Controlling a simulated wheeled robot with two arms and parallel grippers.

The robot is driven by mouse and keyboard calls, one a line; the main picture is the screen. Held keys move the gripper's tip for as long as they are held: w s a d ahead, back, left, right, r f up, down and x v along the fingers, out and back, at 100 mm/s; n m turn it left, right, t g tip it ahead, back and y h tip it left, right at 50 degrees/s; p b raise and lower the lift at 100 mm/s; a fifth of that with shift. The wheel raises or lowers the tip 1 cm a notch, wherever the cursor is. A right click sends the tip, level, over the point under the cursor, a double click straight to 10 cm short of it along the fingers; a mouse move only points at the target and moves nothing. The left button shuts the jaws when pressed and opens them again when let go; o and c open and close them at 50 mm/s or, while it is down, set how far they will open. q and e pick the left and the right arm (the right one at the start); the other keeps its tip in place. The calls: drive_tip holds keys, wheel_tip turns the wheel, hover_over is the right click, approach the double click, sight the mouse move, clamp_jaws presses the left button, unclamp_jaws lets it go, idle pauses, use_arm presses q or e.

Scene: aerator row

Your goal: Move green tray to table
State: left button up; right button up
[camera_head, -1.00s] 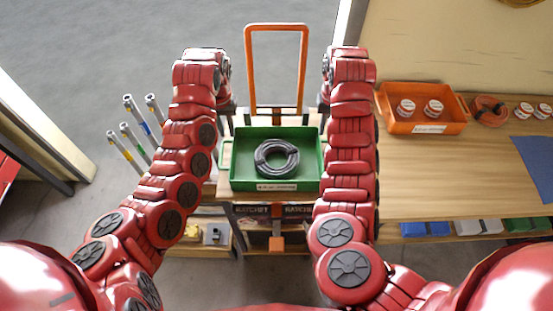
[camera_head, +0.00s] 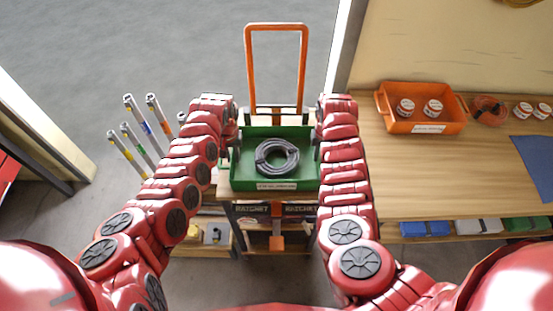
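The green tray (camera_head: 262,184) sits on top of a wooden cart (camera_head: 226,190) with an orange handle. A coil of dark hose (camera_head: 277,155) lies inside the tray. My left gripper (camera_head: 234,138) is at the tray's left side and my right gripper (camera_head: 318,138) is at its right side. The fingers are mostly hidden by my arms and the tray sides, so I cannot tell whether they hold it. The wooden table (camera_head: 440,175) stands to the right of the cart.
On the table are an orange tray (camera_head: 425,110) with two small jars, a red coil (camera_head: 488,110), more jars and a blue mat (camera_head: 538,160). The table's front middle is bare. Several upright tubes (camera_head: 138,130) stand left of the cart. The cart's orange handle (camera_head: 276,28) rises behind the tray.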

use_arm(q)
clamp_jaws()
use_arm(e)
clamp_jaws()
idle(1.3)
